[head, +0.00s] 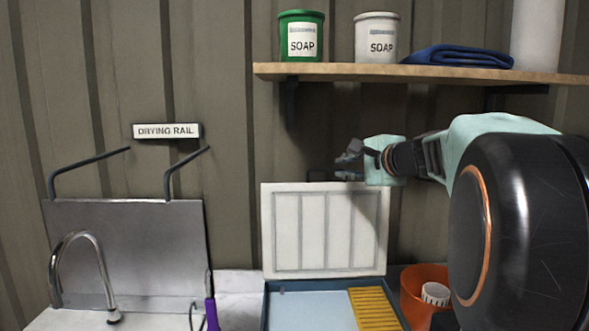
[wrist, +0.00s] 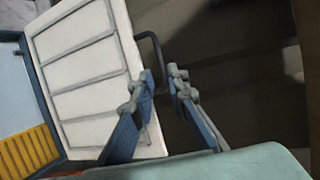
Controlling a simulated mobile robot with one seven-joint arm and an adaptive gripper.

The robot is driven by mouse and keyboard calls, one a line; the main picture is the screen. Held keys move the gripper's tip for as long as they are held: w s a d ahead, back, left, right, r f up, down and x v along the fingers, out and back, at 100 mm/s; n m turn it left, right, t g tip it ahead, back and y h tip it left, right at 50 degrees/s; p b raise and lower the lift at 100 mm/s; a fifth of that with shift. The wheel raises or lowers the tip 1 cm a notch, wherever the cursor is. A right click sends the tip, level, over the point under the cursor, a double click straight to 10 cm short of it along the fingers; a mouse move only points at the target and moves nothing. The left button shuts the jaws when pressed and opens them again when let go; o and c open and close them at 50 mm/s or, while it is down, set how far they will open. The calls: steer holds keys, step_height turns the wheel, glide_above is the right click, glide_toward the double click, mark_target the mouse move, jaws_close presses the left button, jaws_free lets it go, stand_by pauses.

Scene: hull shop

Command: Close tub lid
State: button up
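The tub (head: 267,301) is blue and stands at the bottom of the head view, with a pale floor and a yellow ribbed insert (head: 372,309). Its white panelled lid (head: 325,230) stands open, nearly upright, at the tub's back edge. In the wrist view the lid (wrist: 85,62) fills the left, with a dark loop handle (wrist: 153,45) at its top edge. My gripper (head: 346,163) is just above the lid's top edge, right of centre. Contact cannot be told.
An orange bucket (head: 414,298) with a white item stands right of the tub. A tap (head: 83,240) and metal panel (head: 130,250) are at the left. A shelf (head: 420,72) with soap pots (head: 301,35) and a blue cloth (head: 455,55) hangs above my gripper.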

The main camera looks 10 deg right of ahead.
mark_target(326, 171)
steer(key=p+x, duration=0.2)
steer(key=x, duration=0.8)
steer(key=shift+c, duration=0.4)
jaws_close()
steer(key=shift+s+f+b, duration=0.15)
steer(key=shift+b, duration=0.45)
